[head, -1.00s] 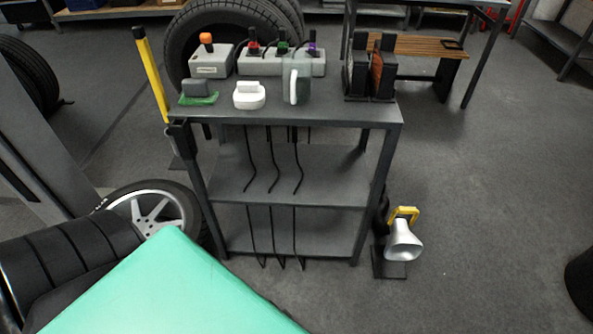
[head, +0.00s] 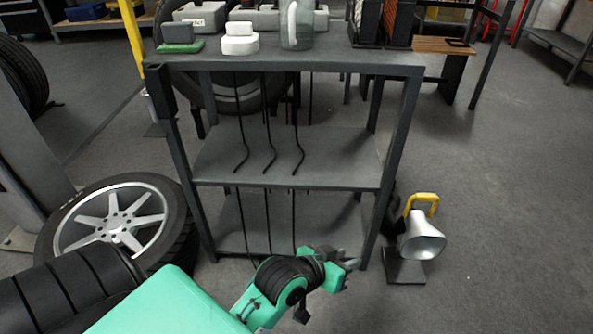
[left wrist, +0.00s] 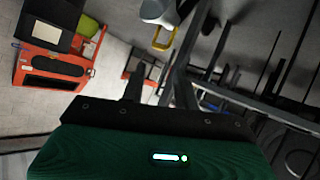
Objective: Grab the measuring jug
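The measuring jug (head: 297,27) is a clear, greyish vessel standing upright on the top of the dark shelf cart (head: 345,60). Its top is cut off by the upper edge of the head view, and I do not make it out in the left wrist view. My left gripper (head: 350,272) is low in front of the cart, well below the jug and apart from it. In the left wrist view its two dark fingers (left wrist: 157,88) stand apart with nothing between them. My right gripper is not in view.
A white block (head: 240,42) and a grey block on a green base (head: 180,38) stand left of the jug. Dark upright items (head: 380,25) stand to its right.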

